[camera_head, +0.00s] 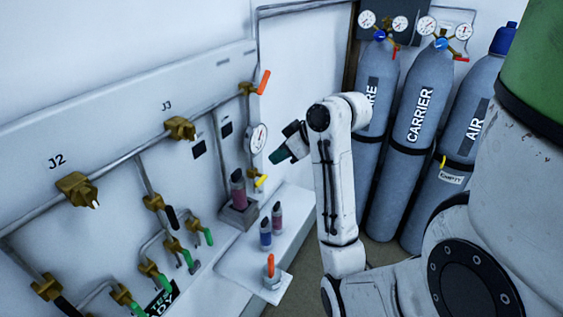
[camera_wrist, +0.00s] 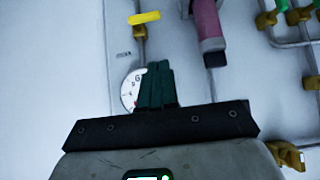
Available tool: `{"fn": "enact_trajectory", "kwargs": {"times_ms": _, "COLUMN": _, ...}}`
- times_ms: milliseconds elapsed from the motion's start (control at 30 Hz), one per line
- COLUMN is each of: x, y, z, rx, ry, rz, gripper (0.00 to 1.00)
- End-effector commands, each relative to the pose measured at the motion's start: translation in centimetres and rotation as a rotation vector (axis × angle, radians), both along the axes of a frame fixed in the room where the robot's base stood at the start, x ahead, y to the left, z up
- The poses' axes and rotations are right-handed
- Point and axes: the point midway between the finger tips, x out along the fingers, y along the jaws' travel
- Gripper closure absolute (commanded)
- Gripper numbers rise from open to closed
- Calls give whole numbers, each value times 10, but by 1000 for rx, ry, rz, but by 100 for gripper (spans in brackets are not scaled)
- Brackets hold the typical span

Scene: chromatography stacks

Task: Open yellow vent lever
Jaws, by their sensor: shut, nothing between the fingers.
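The yellow vent lever (camera_head: 261,181) sits on a small brass valve below the round gauge on the wall panel. In the wrist view the yellow lever (camera_wrist: 145,17) lies crosswise on its pipe at the top, beyond my fingertips. My gripper (camera_head: 280,156) is beside the gauge, above and right of the lever. In the wrist view my gripper's green fingers (camera_wrist: 158,66) are together with nothing between them. A gap shows between the fingertips and the lever in that view. The fingers hide part of the gauge (camera_wrist: 131,91).
An orange-handled valve (camera_head: 263,82) is above the gauge (camera_head: 257,138). A pink bottle (camera_head: 239,190) stands left of the yellow lever, with two smaller bottles on the ledge. Brass valves with green handles (camera_head: 207,236) are at lower left. Grey gas cylinders (camera_head: 420,130) stand at right.

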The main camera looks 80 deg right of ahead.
Motion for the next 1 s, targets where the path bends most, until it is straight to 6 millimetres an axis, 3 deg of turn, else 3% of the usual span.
{"fn": "enact_trajectory", "kwargs": {"times_ms": 33, "x": 6, "y": -1, "z": -11, "rx": -1, "ry": 0, "rz": 3, "gripper": 100}}
{"fn": "enact_trajectory", "kwargs": {"times_ms": 433, "x": 51, "y": -12, "z": -53, "rx": 3, "ry": 3, "rz": 1, "gripper": 100}}
{"fn": "enact_trajectory", "kwargs": {"times_ms": 700, "x": 50, "y": -12, "z": -86, "rx": 2, "ry": 1, "rz": 0, "gripper": 100}}
{"fn": "enact_trajectory", "kwargs": {"times_ms": 1000, "x": 50, "y": -12, "z": -92, "rx": -2, "ry": -1, "rz": 1, "gripper": 100}}
